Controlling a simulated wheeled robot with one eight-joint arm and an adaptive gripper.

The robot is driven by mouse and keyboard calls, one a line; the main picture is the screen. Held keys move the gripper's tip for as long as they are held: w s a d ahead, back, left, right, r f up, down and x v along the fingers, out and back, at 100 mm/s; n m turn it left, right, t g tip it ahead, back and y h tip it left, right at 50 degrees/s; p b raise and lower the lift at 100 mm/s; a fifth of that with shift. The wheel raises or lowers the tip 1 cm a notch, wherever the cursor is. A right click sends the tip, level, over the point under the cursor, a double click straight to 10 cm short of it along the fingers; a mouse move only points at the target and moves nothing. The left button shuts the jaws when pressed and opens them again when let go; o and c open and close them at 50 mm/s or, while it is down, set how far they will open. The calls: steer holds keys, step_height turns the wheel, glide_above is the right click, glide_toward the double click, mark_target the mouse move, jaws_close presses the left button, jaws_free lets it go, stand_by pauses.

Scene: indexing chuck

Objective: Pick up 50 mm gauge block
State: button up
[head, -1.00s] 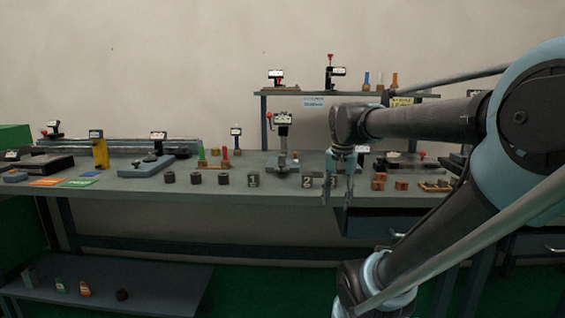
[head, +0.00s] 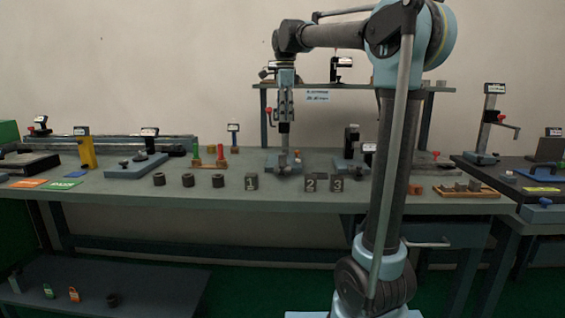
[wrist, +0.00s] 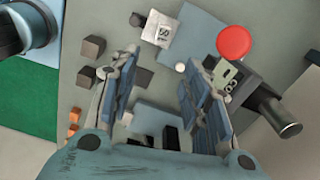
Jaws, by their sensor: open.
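A small pale block marked "50" (wrist: 163,36) shows in the wrist view, beyond my fingertips, touching or very near the edge of a blue-grey plate (wrist: 200,28). I take it for the 50 mm gauge block. In the head view I cannot make it out clearly near the plate (head: 270,164). My gripper (wrist: 160,68) is open and empty, with the marked block beyond the gap between its fingers. In the head view my gripper (head: 285,112) points down above the plate area. It hides part of the stand there.
A red ball knob (wrist: 234,42) and a dark cylinder (wrist: 275,115) are close right of my fingers. Dark cubes (wrist: 93,47) lie left. In the head view, numbered cubes (head: 310,182) line the bench front; a wooden tray of blocks (head: 468,191) lies right.

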glide_above(283, 157)
steer(key=w, duration=0.1)
steer(key=f, duration=1.1)
steer(key=shift+w+d+f, duration=0.15)
steer(key=shift+w+f, duration=0.05)
steer(key=shift+f, duration=0.2)
steer(key=shift+a+f, duration=0.15)
steer(key=shift+f, duration=1.2)
steer(key=shift+a+f, duration=0.1)
steer(key=shift+f, duration=1.25)
jaws_close()
